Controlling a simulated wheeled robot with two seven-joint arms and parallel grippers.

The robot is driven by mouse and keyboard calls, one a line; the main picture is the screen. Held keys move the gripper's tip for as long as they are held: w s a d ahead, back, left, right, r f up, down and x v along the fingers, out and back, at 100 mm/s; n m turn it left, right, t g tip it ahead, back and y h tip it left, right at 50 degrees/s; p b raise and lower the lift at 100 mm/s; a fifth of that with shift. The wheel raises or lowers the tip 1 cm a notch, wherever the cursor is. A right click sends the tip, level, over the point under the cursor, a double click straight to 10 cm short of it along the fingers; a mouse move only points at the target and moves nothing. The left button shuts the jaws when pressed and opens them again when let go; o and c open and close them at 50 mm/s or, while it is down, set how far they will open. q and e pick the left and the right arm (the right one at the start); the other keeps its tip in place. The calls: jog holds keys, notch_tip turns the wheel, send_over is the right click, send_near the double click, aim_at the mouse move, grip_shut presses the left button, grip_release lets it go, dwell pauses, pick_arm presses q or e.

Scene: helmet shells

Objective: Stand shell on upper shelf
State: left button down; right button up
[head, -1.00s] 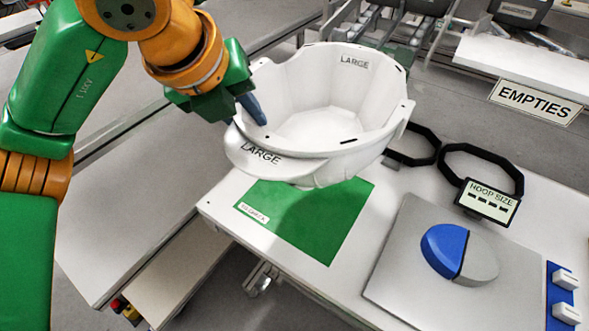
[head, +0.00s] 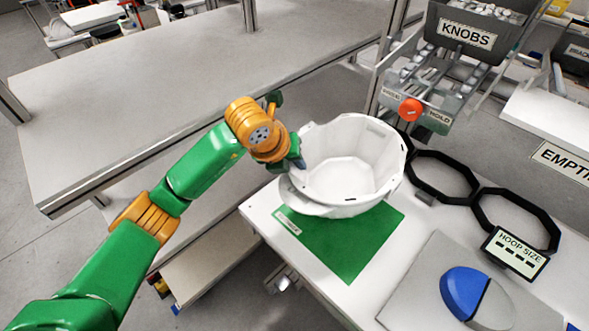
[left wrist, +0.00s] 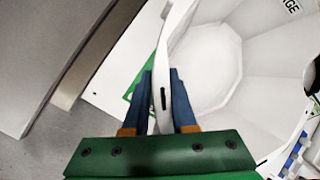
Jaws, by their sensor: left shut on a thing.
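The white helmet shell (head: 350,178) is open side up above the green mat (head: 350,246) at the corner of the white workbench. My left gripper (head: 298,164) is shut on the shell's left rim. In the left wrist view the two blue fingers (left wrist: 164,100) clasp the white shell wall (left wrist: 215,75) from both sides. The gap under the shell is hard to judge. A long grey shelf (head: 150,110) runs across the upper left, with a lower pale surface (head: 215,250) beneath it. My right gripper is not in view.
Black octagonal hoops (head: 445,175) lie right of the shell. A hoop size display (head: 516,252) and a blue and grey disc (head: 475,295) are nearer. A knobs bin (head: 468,30) and a rack with an orange knob (head: 411,110) stand behind. The grey shelf's top is clear.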

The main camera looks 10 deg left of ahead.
pick_arm(q)
notch_tip(320, 180, down, 3)
jog(key=shift+r+p, duration=0.2)
jog(key=shift+p, duration=0.35)
jog(key=shift+f+b, duration=0.35)
jog(key=shift+f, duration=0.05)
jog(key=c, duration=0.7)
grip_release()
jog(key=shift+r, duration=0.1)
jog(key=shift+r, duration=0.1)
jog(key=shift+s+r, duration=0.1)
jog(key=shift+r, duration=0.25)
jog(key=v, duration=1.1)
jog(key=shift+s+r+b, duration=0.15)
jog(key=shift+b, duration=0.2)
